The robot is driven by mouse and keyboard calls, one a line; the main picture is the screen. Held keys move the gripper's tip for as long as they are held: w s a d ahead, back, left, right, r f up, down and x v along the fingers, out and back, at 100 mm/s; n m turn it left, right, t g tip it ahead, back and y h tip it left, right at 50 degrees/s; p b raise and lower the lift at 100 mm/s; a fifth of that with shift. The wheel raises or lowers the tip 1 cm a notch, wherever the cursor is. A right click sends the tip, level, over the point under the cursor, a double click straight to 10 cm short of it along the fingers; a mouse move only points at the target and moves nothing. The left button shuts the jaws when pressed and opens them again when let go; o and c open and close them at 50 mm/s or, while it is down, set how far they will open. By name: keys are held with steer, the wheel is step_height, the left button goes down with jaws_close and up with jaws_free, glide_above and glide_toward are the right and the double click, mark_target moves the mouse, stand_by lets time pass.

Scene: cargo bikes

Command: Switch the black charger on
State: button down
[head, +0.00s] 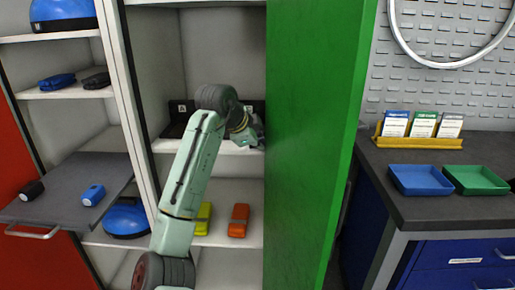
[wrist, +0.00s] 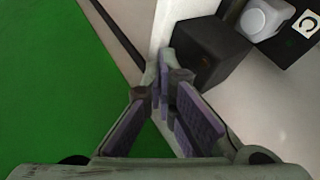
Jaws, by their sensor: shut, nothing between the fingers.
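My gripper (wrist: 165,75) is shut and empty in the wrist view, its purple pads close together. A black box (wrist: 208,50) stands just beyond and right of the fingertips; I cannot tell whether they touch. Right of it a pale grey rounded block (wrist: 266,18) sits by a black panel (wrist: 303,30) with a white label. In the head view my gripper (head: 256,138) is at the right of the middle cabinet shelf, partly hidden by the arm. Black charger-like parts with white labels (head: 182,108) show at the shelf's back. No switch is clearly visible.
The open green door (head: 318,130) stands close to the right of my gripper. The shelf below holds a yellow case (head: 203,218) and an orange case (head: 239,220). Left, a grey pull-out tray (head: 75,178) carries a blue item (head: 93,194) and a black item (head: 32,190).

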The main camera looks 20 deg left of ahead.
steer(key=shift+p, duration=0.45)
steer(key=shift+r+p, duration=0.75)
steer(key=shift+d+r, duration=0.1)
